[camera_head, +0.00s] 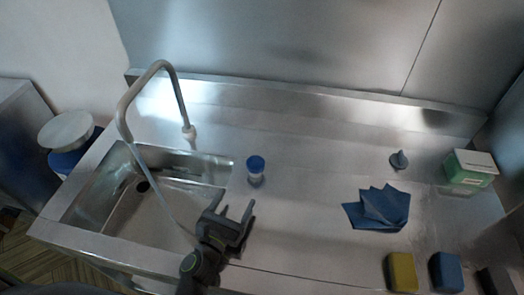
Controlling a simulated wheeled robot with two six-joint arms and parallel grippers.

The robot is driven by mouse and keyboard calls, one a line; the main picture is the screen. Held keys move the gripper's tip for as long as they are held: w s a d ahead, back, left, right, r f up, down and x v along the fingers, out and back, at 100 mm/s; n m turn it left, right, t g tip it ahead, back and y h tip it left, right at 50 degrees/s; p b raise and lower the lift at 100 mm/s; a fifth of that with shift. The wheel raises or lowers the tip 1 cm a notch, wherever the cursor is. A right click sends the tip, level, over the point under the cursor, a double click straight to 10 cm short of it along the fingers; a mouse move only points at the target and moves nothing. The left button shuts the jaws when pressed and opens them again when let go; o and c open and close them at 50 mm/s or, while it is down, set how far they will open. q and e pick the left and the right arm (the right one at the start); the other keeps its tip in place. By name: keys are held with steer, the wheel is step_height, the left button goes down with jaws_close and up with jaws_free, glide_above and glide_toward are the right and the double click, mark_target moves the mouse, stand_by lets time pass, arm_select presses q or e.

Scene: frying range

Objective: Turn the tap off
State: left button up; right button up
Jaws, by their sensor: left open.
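The tap (122,108) is a tall, grey, bent pipe at the left. It rises from a pale base (190,133) behind the sink and arches over the basin. A thin pale line, which looks like running water (160,195), drops from its mouth into the sink (210,172). I cannot make out a separate handle. My left gripper (233,200) is open and empty near the sink's right front corner, in front of and to the right of the tap, apart from it. My right gripper is out of view.
To the right are a blue cloth (378,208), a small grey object (399,160), a green-and-white box (470,168), a yellow block (401,271) and a blue block (446,271). The middle counter is clear.

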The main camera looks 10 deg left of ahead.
mark_target(258, 157)
arm_select(q)
steer(key=shift+w+d+r, duration=0.15)
steer(key=shift+w, duration=0.55)
steer(key=w+d, duration=0.1)
steer(key=w, duration=0.4)
steer(key=w+d+b, duration=0.1)
steer(key=w, duration=0.4)
steer(key=w+d+b, duration=0.1)
steer(key=w, duration=0.4)
steer(key=shift+w, duration=0.15)
steer(key=shift+c, duration=0.2)
steer(key=c, duration=0.9)
